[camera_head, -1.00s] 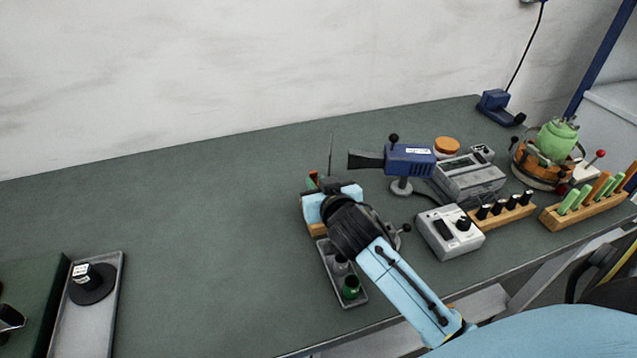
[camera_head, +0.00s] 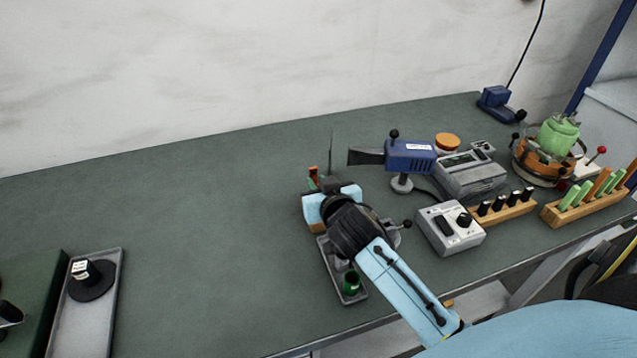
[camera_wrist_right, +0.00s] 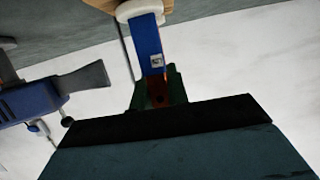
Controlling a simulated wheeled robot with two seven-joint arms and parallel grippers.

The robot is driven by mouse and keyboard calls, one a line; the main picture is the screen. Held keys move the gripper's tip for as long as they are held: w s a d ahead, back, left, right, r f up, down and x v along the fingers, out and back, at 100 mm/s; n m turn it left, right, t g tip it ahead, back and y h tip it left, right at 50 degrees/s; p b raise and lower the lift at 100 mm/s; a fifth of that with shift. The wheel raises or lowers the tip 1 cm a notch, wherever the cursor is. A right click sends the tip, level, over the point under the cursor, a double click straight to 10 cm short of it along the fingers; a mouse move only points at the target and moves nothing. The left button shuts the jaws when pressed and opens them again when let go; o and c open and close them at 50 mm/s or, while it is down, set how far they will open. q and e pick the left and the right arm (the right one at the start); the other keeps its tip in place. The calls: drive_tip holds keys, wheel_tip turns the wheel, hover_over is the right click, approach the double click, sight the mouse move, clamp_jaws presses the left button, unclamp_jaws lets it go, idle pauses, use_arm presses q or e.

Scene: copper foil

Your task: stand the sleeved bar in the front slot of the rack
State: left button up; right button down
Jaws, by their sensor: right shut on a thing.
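My right gripper (camera_head: 317,181) is in the middle of the bench, seen from behind. In the right wrist view its dark green fingertips (camera_wrist_right: 159,88) are shut on the sleeved bar. The bar has a long blue sleeve (camera_wrist_right: 148,42) with a small pale mark, and a copper-coloured part (camera_wrist_right: 158,92) between the fingers. The sleeve's far end meets a white round piece (camera_wrist_right: 143,10) on something wooden; I cannot tell if it is inside or in front. Wooden racks (camera_head: 551,216) stand at the right; I cannot tell which is the task's rack. My left gripper is not in view.
A blue tool on a stand (camera_head: 410,158) is close right of my gripper. A grey tray (camera_head: 352,298) with a green cup (camera_head: 350,282) lies under my arm. A grey control box (camera_head: 452,232) is further right. The bench between the left tray (camera_head: 112,290) and my arm is clear.

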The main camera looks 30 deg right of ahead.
drive_tip(key=c, duration=1.3)
unclamp_jaws()
drive_tip(key=v, duration=1.3)
drive_tip(key=shift+s+a+r+p, duration=0.1)
drive_tip(key=shift+s+r+p, duration=0.1)
drive_tip(key=shift+p, duration=0.2)
drive_tip(key=o, duration=0.3)
drive_tip(key=shift+o, duration=0.2)
drive_tip(key=shift+r, duration=0.1)
drive_tip(key=shift+r+p, duration=0.25)
drive_tip(key=shift+p, duration=0.25)
